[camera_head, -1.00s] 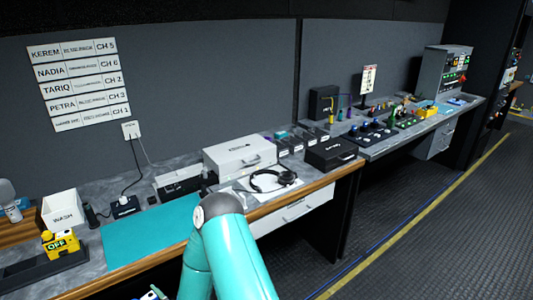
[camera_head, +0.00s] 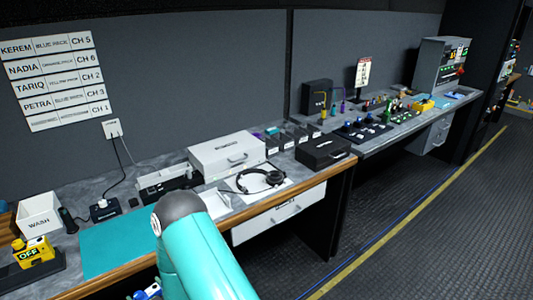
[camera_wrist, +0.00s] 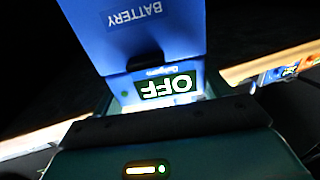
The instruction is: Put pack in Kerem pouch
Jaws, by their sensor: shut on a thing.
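A blue pack (camera_wrist: 135,40) fills the upper middle of the wrist view. It carries "BATTERY" lettering and a small display reading "OFF", both upside down. My gripper (camera_wrist: 165,122) is shut on this pack; the fingertips are partly hidden. In the head view, a bit of blue (camera_head: 150,290) shows at the bottom edge beside my teal arm, and the rest is hidden. The wall sign (camera_head: 55,80) has a top row reading Kerem, blue pack, CH 5. Several small dark holders with pale labels (camera_head: 288,138) stand at the back of the desk; their names are too small to read.
The desk holds a yellow "OFF" pack (camera_head: 33,252), a white "WASH" bin (camera_head: 39,217), a teal mat (camera_head: 115,243), a white case (camera_head: 226,153), headphones (camera_head: 260,180) and a black case (camera_head: 325,151). The floor at right is clear.

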